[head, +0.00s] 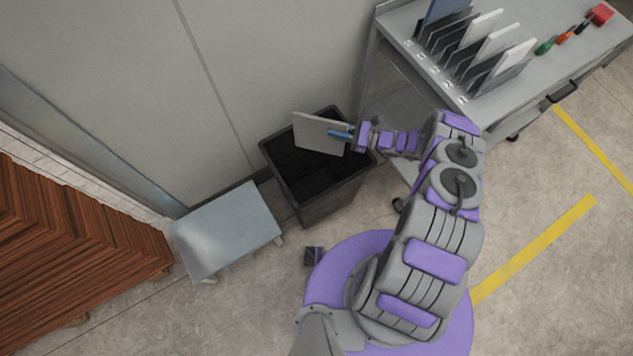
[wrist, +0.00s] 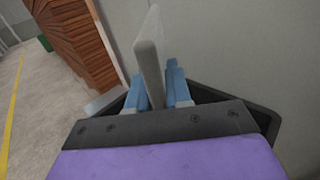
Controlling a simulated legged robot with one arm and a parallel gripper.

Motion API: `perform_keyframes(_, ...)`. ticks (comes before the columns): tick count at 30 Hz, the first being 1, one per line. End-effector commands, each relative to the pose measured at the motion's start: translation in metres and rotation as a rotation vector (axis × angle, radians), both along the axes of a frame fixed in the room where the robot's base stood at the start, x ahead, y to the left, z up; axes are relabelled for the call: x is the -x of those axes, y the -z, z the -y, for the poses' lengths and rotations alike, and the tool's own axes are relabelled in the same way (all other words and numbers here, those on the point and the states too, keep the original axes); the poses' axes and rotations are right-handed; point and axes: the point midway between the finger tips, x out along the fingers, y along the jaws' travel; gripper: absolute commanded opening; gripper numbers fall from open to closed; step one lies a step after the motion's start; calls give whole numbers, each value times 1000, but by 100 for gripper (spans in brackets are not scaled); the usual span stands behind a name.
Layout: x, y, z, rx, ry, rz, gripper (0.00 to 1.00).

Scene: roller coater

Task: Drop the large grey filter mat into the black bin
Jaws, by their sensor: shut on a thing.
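The large grey filter mat (head: 317,134) is a flat light-grey panel above the opening of the black bin (head: 328,203). In the wrist view the mat (wrist: 150,62) stands edge-on between blue fingers. My gripper (head: 341,135) is shut on one edge of the mat and holds it over the bin.
A grey cart (head: 460,100) at the upper right carries a rack of upright panels and several small coloured items. A grey step stool (head: 227,232) stands left of the bin. Stacked brown wood (head: 60,250) is at the far left. A grey wall (head: 270,60) rises behind the bin.

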Motion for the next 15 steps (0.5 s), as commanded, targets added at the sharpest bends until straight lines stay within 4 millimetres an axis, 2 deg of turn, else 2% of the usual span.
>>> perform_keyframes(9,-1,38,-4,8,-1,4,0)
perform_keyframes(15,-1,46,-4,5,-1,2,0)
